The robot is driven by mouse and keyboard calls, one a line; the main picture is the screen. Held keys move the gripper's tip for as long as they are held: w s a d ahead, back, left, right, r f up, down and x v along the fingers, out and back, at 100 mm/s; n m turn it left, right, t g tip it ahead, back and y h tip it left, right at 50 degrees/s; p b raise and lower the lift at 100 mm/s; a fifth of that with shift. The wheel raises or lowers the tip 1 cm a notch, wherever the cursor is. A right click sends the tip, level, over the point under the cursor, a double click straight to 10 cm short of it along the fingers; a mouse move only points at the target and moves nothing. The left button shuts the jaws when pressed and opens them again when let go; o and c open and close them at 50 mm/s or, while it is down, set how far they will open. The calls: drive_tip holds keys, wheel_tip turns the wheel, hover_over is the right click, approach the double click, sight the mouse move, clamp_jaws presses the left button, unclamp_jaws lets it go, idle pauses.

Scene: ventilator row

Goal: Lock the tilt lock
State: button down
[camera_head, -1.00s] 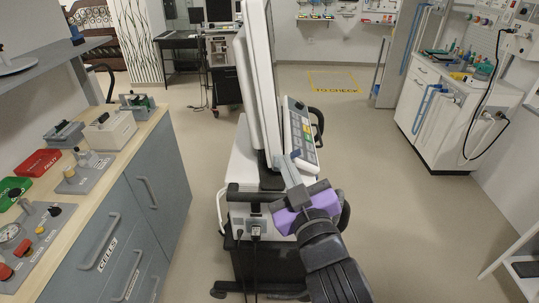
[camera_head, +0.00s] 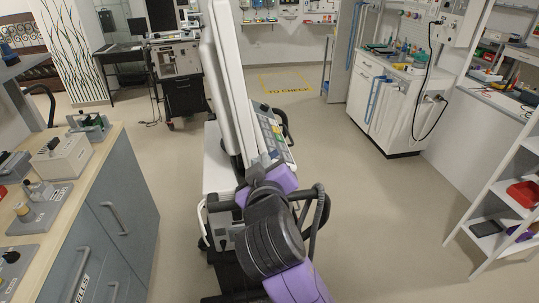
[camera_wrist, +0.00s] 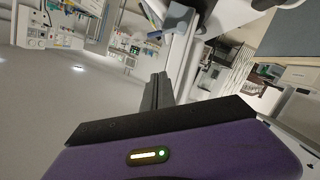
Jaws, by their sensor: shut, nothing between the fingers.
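The ventilator (camera_head: 217,170) stands on its cart in the middle of the head view, its screen (camera_head: 232,85) seen nearly edge-on. A keypad panel (camera_head: 272,135) faces right beside the screen. My gripper (camera_wrist: 158,88) has its dark fingers together and empty in the wrist view. In the head view, my arm hides much of it, close to the lower end of the screen. In the wrist view, a grey-blue block (camera_wrist: 178,20) and a small blue part (camera_wrist: 155,35) show beyond the fingertips. I cannot tell whether either is the tilt lock; no lock is clearly recognisable.
A grey-blue cabinet with a wooden top (camera_head: 110,150) stands at the left. A white cabinet (camera_head: 385,105) stands behind to the right, and a white shelf rack (camera_head: 510,190) at the right edge. Open floor (camera_head: 385,210) lies right of the ventilator.

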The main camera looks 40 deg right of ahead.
drive_tip(key=p, duration=0.2)
hover_over(271, 154)
drive_tip(key=s+a, duration=0.1)
drive_tip(key=a, duration=0.3)
drive_tip(key=f, duration=0.2)
drive_tip(key=shift+s+d+f+p, duration=0.3)
drive_tip(key=shift+d+f, duration=0.25)
drive_tip(key=shift+f, duration=0.3)
drive_tip(key=shift+s+d+f+p, duration=0.25)
drive_tip(key=shift+d+f, duration=0.25)
drive_tip(key=shift+f, duration=0.35)
